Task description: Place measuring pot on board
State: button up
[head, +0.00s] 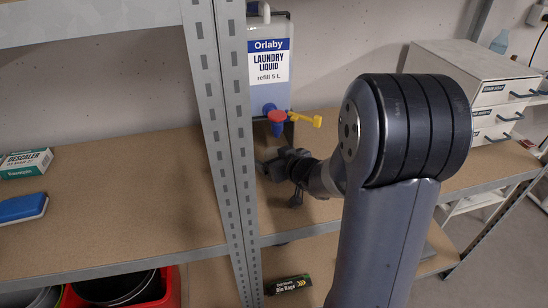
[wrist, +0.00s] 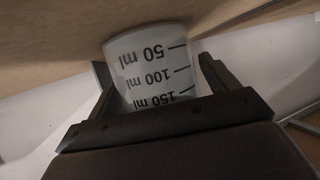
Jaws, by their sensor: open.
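The measuring pot (wrist: 150,70) is a translucent white cup with black ml marks, upside down in the wrist view. It sits between the two fingers of my gripper (wrist: 160,82), which is open around it. The pot's base end meets the brown board (wrist: 55,40) in that view; I cannot tell whether it rests fully on it. In the head view my gripper (head: 280,168) is low over the brown shelf board (head: 285,217), beside the grey post and below the dispenser tap. The pot cannot be made out there.
A laundry liquid container (head: 268,75) with a red tap (head: 277,117) and yellow lever (head: 306,120) stands behind my gripper. A perforated grey post (head: 222,150) is just left. White drawers (head: 475,85) stand at right. A descaler box (head: 25,163) and blue item (head: 22,208) lie left.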

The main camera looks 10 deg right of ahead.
jog(key=shift+r, duration=0.2)
jog(key=shift+s+d+r, duration=0.1)
jog(key=shift+s+r, duration=0.1)
jog(key=shift+s, duration=0.05)
jog(key=p+v, duration=0.3)
jog(key=v, duration=0.8)
jog(key=shift+s, duration=0.25)
